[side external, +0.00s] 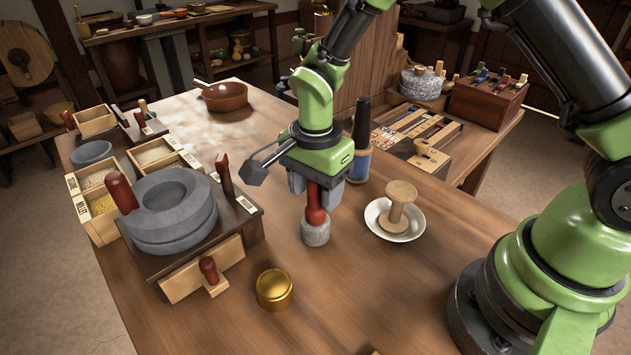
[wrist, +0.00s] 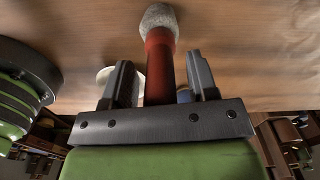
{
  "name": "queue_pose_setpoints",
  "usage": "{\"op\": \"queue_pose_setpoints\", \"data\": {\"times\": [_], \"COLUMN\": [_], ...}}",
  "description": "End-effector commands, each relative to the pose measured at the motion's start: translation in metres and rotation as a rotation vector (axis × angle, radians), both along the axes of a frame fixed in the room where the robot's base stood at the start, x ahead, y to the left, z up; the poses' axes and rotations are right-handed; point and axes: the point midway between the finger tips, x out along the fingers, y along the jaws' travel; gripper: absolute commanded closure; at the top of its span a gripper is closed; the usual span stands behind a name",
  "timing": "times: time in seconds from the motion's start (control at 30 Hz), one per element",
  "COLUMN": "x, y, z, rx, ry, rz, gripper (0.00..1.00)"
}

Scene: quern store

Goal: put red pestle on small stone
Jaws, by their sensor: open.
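The red pestle (side external: 316,207) stands upright on the table, below and between the jaws of my gripper (side external: 318,190). Its lower end meets a rounded, speckled grey stone (side external: 315,233); I cannot tell whether this stone is part of the pestle or separate. In the wrist view the red shaft (wrist: 159,70) lies between my two separated fingers (wrist: 160,85), with the grey stone (wrist: 158,18) beyond the fingertips. The gripper is open, with a gap showing on each side of the shaft. A small, low grey round stone (side external: 92,153) lies at the table's left.
A large grey quern (side external: 170,215) on a wooden base stands left of my gripper. A brass pot (side external: 274,290) is in front. A white dish (side external: 408,234) holding a wooden spool (side external: 398,203) and a dark bottle (side external: 361,140) stand close right. The front table is mostly clear.

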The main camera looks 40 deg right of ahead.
Motion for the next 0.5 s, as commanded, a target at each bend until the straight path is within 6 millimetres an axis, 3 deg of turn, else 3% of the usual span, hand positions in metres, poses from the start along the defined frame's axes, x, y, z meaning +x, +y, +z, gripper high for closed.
{"op": "queue_pose_setpoints", "data": {"times": [0.17, 0.5], "x": [0.001, 0.001], "y": [0.000, 0.000], "z": [0.016, 0.089], "rx": [0.002, 0.002], "ry": [-0.005, -0.007], "rz": [-0.001, -0.001], "gripper": [0.47, 0.47]}}
